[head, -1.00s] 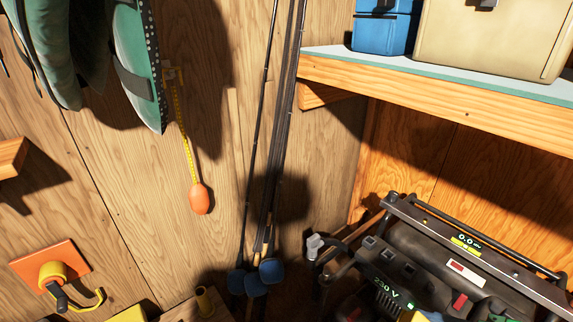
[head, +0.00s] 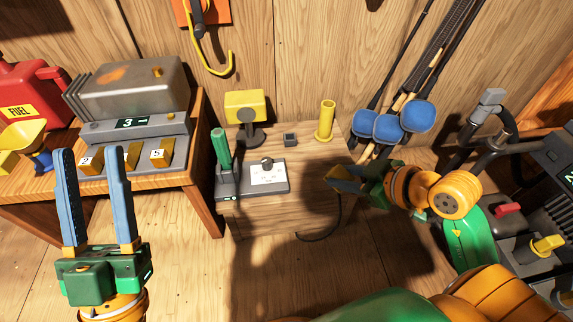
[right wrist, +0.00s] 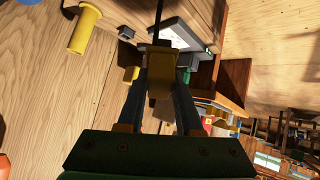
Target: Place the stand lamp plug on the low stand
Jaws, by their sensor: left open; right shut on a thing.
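The low stand (head: 305,160) is a small wooden table against the wall in the head view. My right gripper (head: 340,178) is at its right front edge, shut on the plug. In the right wrist view the plug (right wrist: 161,58) is a yellow block between the fingers (right wrist: 160,75), with a dark cord running up from it. The head view shows a dark cord (head: 338,212) hanging below this gripper. Whether the plug touches the stand I cannot tell. My left gripper (head: 90,155) is open and empty, fingers up, in front of the left bench.
The stand holds a yellow lamp (head: 245,106), a yellow tube (head: 326,120), a small grey socket (head: 290,140) and a grey box (head: 240,181) with a green handle. Rods with blue ends (head: 388,127) lean behind my right gripper. A metal-box bench (head: 205,185) stands left.

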